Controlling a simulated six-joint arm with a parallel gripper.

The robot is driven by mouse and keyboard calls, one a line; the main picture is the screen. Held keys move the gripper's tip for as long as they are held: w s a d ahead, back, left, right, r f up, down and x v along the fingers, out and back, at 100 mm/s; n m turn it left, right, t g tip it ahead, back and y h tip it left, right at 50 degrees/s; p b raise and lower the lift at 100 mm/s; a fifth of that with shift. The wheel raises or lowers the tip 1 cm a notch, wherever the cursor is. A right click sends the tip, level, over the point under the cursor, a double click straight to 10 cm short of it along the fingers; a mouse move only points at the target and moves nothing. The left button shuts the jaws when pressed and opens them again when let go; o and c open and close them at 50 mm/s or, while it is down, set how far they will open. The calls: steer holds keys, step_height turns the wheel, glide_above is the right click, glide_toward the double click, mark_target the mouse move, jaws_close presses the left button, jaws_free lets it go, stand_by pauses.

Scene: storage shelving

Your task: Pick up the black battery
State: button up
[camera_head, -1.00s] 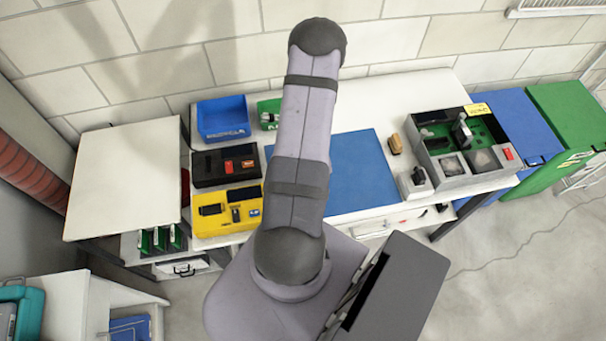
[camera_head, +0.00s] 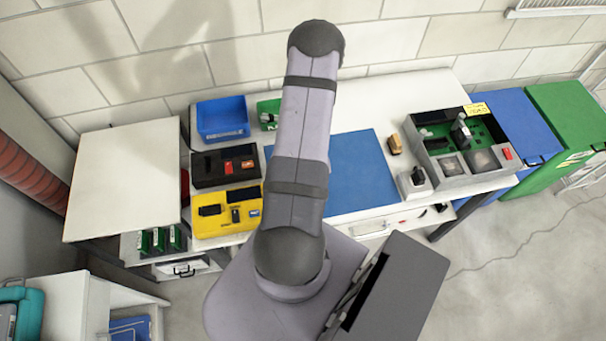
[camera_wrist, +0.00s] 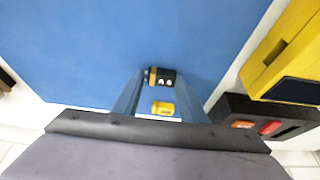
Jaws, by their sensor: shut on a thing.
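In the wrist view my gripper (camera_wrist: 163,88) is shut, with a small black battery (camera_wrist: 167,77) between its fingertips. The battery has a yellow part on its left and two light spots on its face. A small yellow piece (camera_wrist: 163,107) shows between the fingers nearer the palm; I cannot tell whether it belongs to the battery. The blue mat (camera_wrist: 90,45) lies behind the fingers. I cannot tell how far the battery is above it. In the head view my arm hides the gripper and the battery.
A yellow tray (camera_head: 220,229) and a black tray (camera_head: 208,181) with red items stand left of the blue mat (camera_head: 362,170). A blue bin (camera_head: 222,120) is behind them. A grey box (camera_head: 460,183) and a small white holder (camera_head: 414,186) stand right of the mat.

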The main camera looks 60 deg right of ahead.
step_height(320, 180, up, 10)
steer(key=shift+b, duration=0.35)
stand_by(0.4)
